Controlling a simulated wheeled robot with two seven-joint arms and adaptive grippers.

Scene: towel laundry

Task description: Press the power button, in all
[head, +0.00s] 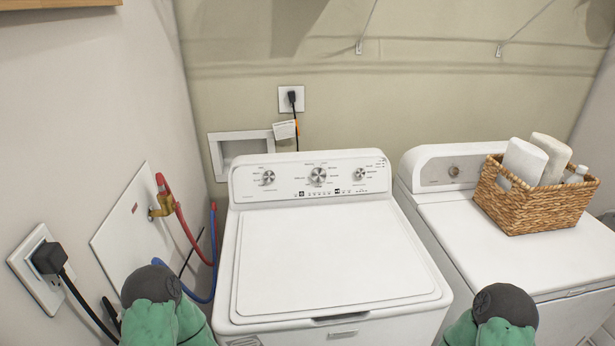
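The white washing machine (335,262) stands in the middle of the head view with its lid shut. Its raised control panel (240,185) runs along the back edge. The panel carries a left knob (268,177), a large middle knob (318,175) and a right knob (360,174). A row of small dark buttons or marks (337,192) lies below the knobs; they are too small to tell which is the power button. Green and dark grey parts of my two arms show at the bottom edge. Neither gripper is in view.
A second white machine (500,255) stands on the right, with a wicker basket (535,205) of towels on it. Red (190,232) and blue (213,262) hoses and a plugged-in black cord (85,305) are on the left. The washer lid is clear.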

